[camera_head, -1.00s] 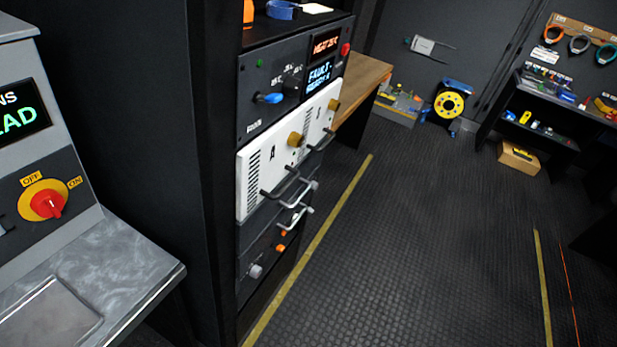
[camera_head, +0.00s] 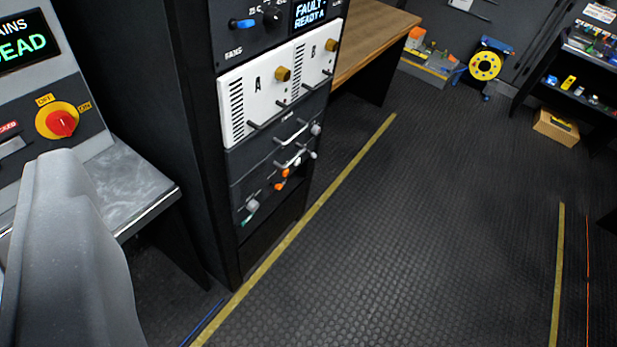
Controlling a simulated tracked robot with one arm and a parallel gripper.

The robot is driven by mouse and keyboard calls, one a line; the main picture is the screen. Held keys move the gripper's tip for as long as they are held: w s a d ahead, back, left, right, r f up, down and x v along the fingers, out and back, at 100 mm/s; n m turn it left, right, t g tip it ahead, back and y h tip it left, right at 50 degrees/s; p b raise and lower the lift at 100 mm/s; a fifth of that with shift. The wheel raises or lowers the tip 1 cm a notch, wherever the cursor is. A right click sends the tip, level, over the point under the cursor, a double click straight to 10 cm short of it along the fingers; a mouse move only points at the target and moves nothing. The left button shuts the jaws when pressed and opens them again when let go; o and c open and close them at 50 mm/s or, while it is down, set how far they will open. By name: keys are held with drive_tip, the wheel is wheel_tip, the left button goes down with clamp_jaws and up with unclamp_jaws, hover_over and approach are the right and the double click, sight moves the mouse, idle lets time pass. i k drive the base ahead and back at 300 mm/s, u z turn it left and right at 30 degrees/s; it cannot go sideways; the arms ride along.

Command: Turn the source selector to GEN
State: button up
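No selector marked GEN can be made out in this view. On the console (camera_head: 88,139) at the left edge, a red rotary knob (camera_head: 61,124) sits on a yellow disc (camera_head: 43,115) with OFF and ON labels. Its pointer direction is hard to tell at this size. Above it, a partly cut-off display (camera_head: 22,45) reads "AINS" and "DEAD". To its left is a cut-off red label (camera_head: 8,127). My gripper is not in view.
A grey rounded shape (camera_head: 75,250), which I cannot identify, hides the console's lower left. A black rack (camera_head: 190,130) with white modules A and B (camera_head: 240,118) and protruding handles stands right of the console. Open black floor (camera_head: 420,220) lies to the right.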

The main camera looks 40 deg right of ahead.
sight(253, 206)
drive_tip(key=z, duration=0.8)
drive_tip(key=i, duration=1)
drive_tip(key=z, duration=0.4)
drive_tip(key=k, duration=1.5)
drive_tip(key=u, duration=0.4)
drive_tip(key=i, duration=1)
